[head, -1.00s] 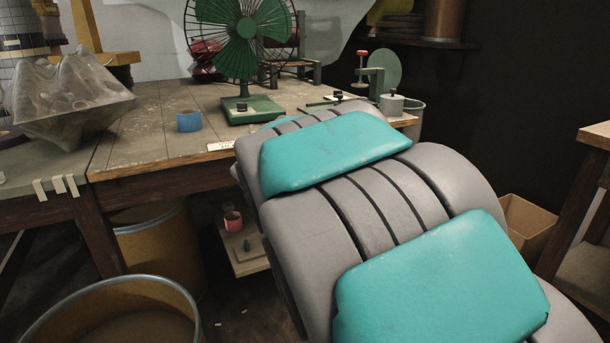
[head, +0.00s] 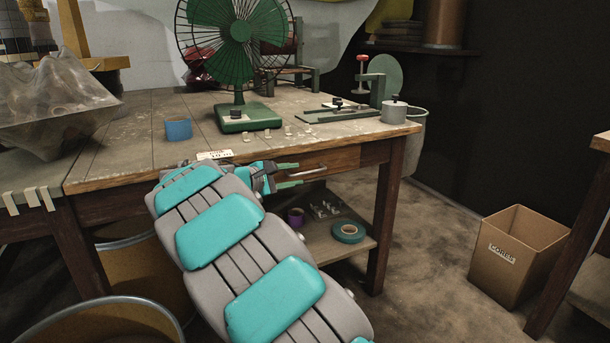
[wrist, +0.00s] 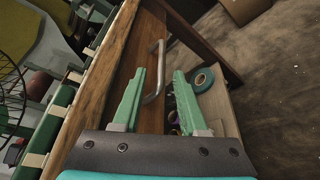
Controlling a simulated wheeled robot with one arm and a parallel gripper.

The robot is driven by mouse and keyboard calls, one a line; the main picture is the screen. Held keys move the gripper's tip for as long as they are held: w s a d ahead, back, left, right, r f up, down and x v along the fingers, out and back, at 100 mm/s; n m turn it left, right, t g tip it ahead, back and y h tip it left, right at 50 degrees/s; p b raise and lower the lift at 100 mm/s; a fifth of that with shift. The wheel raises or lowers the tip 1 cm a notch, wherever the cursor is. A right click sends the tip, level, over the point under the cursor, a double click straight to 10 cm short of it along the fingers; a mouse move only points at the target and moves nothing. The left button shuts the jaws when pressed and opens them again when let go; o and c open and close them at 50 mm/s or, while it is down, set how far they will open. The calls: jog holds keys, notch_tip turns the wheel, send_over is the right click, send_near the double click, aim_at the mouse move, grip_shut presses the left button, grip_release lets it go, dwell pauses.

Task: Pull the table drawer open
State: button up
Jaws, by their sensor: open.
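The table drawer (head: 330,165) is a wooden front under the tabletop edge, and it looks shut. Its metal bar handle (head: 307,172) shows on the front in the head view. In the wrist view the handle (wrist: 155,72) lies ahead of my gripper, between the lines of the two green fingers and nearer the left one. My gripper (head: 288,175) is open and empty, just left of the handle in the head view. In the wrist view my gripper's fingers (wrist: 158,78) are spread apart; I cannot tell whether either touches the handle.
The wooden table (head: 150,150) carries a green fan (head: 238,60), a blue tape roll (head: 178,128), a green winding device (head: 345,112) and a grey pot (head: 394,110). A lower shelf holds a teal tape roll (head: 348,231). A cardboard box (head: 515,255) stands on the floor at right.

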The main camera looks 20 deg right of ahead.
aim_at(301, 174)
jog(key=x, duration=0.5)
jog(key=shift+s, duration=0.1)
grip_shut()
dwell(1.3)
